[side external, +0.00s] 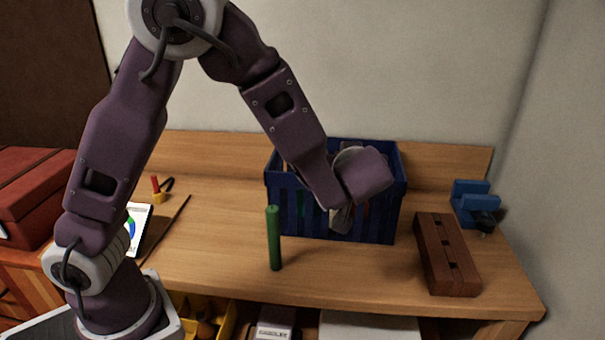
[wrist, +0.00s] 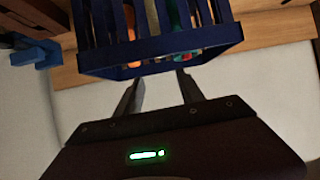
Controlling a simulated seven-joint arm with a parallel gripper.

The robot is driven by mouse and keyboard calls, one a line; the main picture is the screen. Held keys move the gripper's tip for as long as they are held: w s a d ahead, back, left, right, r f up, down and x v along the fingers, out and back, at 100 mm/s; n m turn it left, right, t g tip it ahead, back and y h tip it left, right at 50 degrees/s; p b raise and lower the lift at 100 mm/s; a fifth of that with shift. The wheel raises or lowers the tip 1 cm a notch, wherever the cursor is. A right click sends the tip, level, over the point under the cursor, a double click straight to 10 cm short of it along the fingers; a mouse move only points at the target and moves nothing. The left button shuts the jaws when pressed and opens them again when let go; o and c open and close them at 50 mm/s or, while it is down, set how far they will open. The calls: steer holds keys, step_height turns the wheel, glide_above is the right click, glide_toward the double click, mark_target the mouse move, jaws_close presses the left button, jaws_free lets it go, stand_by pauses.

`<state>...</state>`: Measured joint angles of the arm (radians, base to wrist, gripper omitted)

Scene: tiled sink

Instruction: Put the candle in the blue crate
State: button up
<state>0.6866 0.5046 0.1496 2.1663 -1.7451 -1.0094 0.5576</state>
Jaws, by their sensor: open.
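The green candle (side external: 273,238) stands upright on the wooden bench in the side external view, in front of the crate's left part. It does not show in the wrist view. The blue crate (side external: 283,207) has slatted walls and stands near the back of the bench. It also shows in the wrist view (wrist: 160,66), with several coloured things inside. My gripper (wrist: 161,78) is open, with nothing between its fingers. Its fingertips show close to the crate's rim in the wrist view. In the side external view my wrist overlaps the crate and hides the fingers. The candle is apart from my gripper.
A brown block with holes (side external: 446,255) lies right of the crate, and a blue clamp-like tool (side external: 473,203) lies behind it. A red box (side external: 33,195), a small red-and-yellow thing (side external: 157,190) and a thin stick (side external: 168,230) are at left. The bench around the candle is clear.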

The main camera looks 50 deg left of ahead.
steer(key=w+d+r+m+t+h, duration=0.2)
steer(key=w+d+r+t+h, duration=0.15)
steer(key=r+h, duration=0.2)
steer(key=s+d+r+m+h, duration=0.55)
steer(key=s+r+h, duration=0.2)
steer(key=s, duration=0.25)
steer(key=s+a+f+m+g+y, duration=0.1)
steer(key=s+a+f, duration=0.1)
steer(key=s, duration=0.5)
steer(key=s+a+f+g+y, duration=0.1)
steer(key=s+a+f+g, duration=0.1)
steer(key=s, duration=0.6)
steer(key=s+a+f+m+g+y, duration=0.1)
steer(key=s+a+f+g, duration=0.1)
steer(key=s, duration=0.5)
steer(key=shift+s+a+f+m+y, duration=0.35)
steer(key=shift+a+f, duration=0.25)
steer(key=shift+f, duration=0.3)
steer(key=shift+g, duration=0.25)
